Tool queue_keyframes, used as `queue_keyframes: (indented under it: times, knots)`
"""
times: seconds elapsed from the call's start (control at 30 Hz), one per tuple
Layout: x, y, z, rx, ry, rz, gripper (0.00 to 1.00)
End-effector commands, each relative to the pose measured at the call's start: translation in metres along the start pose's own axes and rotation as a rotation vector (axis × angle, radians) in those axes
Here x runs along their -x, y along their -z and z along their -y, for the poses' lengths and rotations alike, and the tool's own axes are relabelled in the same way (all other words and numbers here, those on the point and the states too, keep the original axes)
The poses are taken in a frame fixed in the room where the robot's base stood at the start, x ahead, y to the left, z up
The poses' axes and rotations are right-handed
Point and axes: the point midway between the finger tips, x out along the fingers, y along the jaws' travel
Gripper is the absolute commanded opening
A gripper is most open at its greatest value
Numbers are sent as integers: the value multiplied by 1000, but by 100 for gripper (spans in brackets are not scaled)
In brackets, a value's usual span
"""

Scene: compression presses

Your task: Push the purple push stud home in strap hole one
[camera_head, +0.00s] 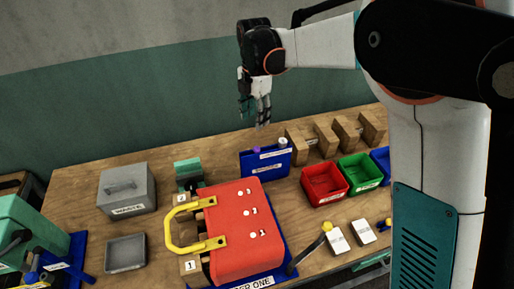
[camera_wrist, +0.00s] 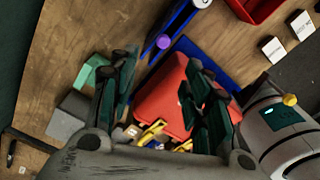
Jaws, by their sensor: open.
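The purple push stud (camera_head: 257,149) sits at the left end of the top of a blue stand (camera_head: 252,168) at the back of the bench. It also shows in the wrist view as a round purple head (camera_wrist: 163,42). My gripper (camera_head: 255,118) hangs above the bench near the stand, open and empty, fingers pointing down. In the wrist view my gripper (camera_wrist: 160,62) has its fingers apart, with the stud beyond the tips. A red case (camera_head: 236,238) with white number marks and a yellow handle (camera_head: 174,228) lies in front. I cannot tell a strap hole clearly.
A white-topped stud (camera_head: 283,142) stands on the stand's right end. Wooden blocks (camera_head: 312,138) stand behind the red bin (camera_head: 324,183) and green bin (camera_head: 360,172). A grey waste box (camera_head: 127,188) and grey tray (camera_head: 126,251) are at left. A yellow-knobbed lever (camera_head: 327,227) is right of the case.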

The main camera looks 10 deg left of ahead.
Motion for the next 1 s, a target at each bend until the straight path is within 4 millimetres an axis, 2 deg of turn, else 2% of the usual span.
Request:
queue_keyframes:
  times: [0.3, 0.63, 0.83, 1.0]
  knots:
    - [-59, -1, 0, -3, -1, 0, 44]
    - [-85, -1, 2, -4, -1, 0, 44]
    - [-114, -2, 6, -5, -1, 0, 44]
    - [-129, -2, 6, -4, -1, 0, 44]
